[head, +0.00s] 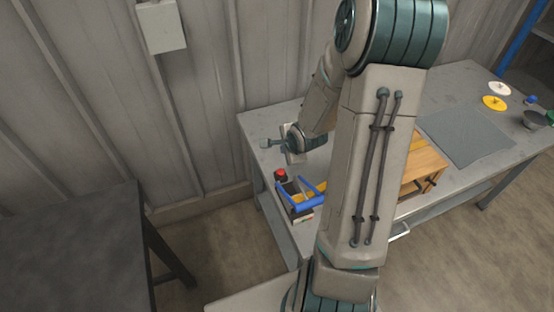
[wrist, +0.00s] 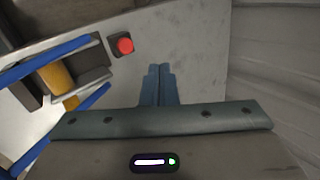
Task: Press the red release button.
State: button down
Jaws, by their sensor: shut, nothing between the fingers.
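The red release button (head: 281,173) sits on a small dark block on the grey workbench, at the near left part of the bench top. In the wrist view the red button (wrist: 125,45) shows on its dark square housing, up and left of my fingertips. My gripper (wrist: 160,68) is shut with nothing between its fingers. Its fingertips are apart from the button in the picture; the exact height over the bench is hard to tell.
A blue-railed stand (head: 305,202) with a yellow cylinder is beside the button. A wooden box (head: 424,165), partly hidden by my arm, and a grey mat (head: 465,138) lie to the right. White and yellow discs (head: 495,103) are at the far right. The ribbed wall (head: 215,100) is close behind.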

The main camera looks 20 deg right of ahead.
jog(key=m, duration=0.2)
jog(key=w+f+m+t+y+p, duration=0.1)
jog(key=w+f+m, duration=0.1)
jog(key=m, duration=0.1)
jog(key=shift+d+m+t+y, duration=0.15)
jog(key=shift+m+t+y, duration=0.15)
jog(key=shift+t, duration=0.1)
jog(key=b, duration=0.7)
send_over(283, 173)
notch_tip(283, 173, down, 6)
jog(key=shift+f, duration=0.15)
jog(key=shift+f+b, duration=0.8)
jog(key=shift+f, duration=0.45)
dwell(0.6)
jog(key=shift+f, duration=0.4)
